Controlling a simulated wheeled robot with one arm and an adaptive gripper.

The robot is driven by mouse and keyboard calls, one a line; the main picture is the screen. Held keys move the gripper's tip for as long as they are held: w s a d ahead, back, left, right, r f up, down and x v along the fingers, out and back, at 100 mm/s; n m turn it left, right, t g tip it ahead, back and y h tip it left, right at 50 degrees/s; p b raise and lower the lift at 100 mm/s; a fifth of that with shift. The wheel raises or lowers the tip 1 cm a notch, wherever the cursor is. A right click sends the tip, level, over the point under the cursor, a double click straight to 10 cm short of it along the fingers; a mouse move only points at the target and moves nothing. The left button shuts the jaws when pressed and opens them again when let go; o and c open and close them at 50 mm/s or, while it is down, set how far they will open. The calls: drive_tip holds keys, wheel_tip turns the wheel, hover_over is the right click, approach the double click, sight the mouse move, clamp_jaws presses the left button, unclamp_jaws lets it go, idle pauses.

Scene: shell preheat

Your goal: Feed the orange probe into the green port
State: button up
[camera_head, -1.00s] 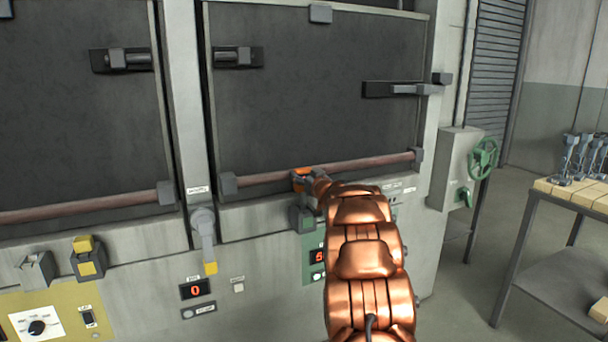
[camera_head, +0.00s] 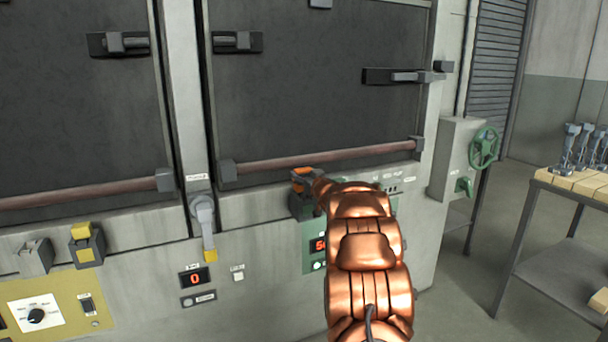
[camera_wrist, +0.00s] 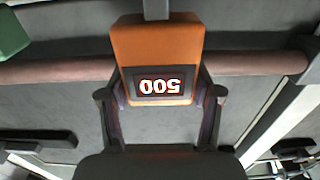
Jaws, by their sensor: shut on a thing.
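The orange probe (camera_head: 303,178) is held by my gripper (camera_head: 314,184) in front of the furnace, just below the right door's rail. In the wrist view, both fingers close on the sides of the probe (camera_wrist: 160,45), whose display reads 500 upside down. A grey rod leaves its far end and runs out of the frame. A green block (camera_wrist: 12,35) shows at that view's upper left corner. My wrist hides part of the green panel.
A yellow-capped port (camera_head: 87,250) stands at the left, beside a grey holder (camera_head: 34,258). A grey lever (camera_head: 205,225) with a yellow tip hangs between the doors. The right door's rail (camera_head: 320,160) runs close behind my gripper. A work table (camera_head: 570,190) stands at the right.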

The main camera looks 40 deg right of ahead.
drive_tip(key=shift+f, duration=0.1)
idle(0.3)
drive_tip(key=o, duration=1.3)
drive_tip(key=v, duration=1.2)
